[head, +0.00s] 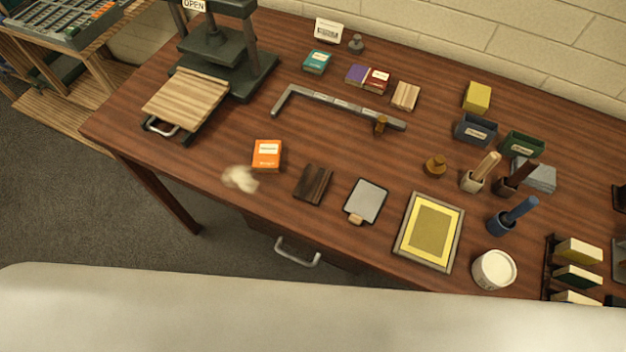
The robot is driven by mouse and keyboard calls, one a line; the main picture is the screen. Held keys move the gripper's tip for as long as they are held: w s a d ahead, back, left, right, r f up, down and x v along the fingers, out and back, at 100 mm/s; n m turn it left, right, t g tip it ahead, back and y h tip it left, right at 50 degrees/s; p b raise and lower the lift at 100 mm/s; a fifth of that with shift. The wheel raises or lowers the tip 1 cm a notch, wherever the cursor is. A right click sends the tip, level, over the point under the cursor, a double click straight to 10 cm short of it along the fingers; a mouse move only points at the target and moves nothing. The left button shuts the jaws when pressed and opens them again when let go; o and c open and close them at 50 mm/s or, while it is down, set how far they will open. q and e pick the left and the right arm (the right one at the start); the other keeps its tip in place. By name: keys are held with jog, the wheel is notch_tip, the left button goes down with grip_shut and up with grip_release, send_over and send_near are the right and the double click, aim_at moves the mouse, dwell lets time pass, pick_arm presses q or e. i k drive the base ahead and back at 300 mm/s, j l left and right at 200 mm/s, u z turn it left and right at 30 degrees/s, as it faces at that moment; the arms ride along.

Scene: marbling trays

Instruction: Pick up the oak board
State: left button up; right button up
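No board in the head view carries a label that I can read as oak. A small pale striped wooden board (405,96) lies flat at the back middle of the table, right of a red box. A small dark brown striped wooden board (313,184) lies near the front edge, between an orange box and a grey plate. A larger pale slatted wooden board (187,97) lies on a dark, handled base in front of the press at the left. Neither of my grippers is in view.
The brown table (345,145) has clear room around its middle. A grey angled bar (335,104) lies in front of the small pale board. The dark press (218,55) stands back left. A yellow framed panel (430,232) and a white tub (494,269) are front right.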

aim_at(311, 186)
jog(key=k+l+u, duration=0.1)
jog(key=l, duration=0.35)
jog(key=k+l, duration=0.25)
jog(key=l, duration=0.15)
jog(key=k+l+u, duration=0.15)
jog(key=l, duration=0.25)
jog(key=k+l+u, duration=0.1)
jog(key=l, duration=0.3)
jog(key=k, duration=0.1)
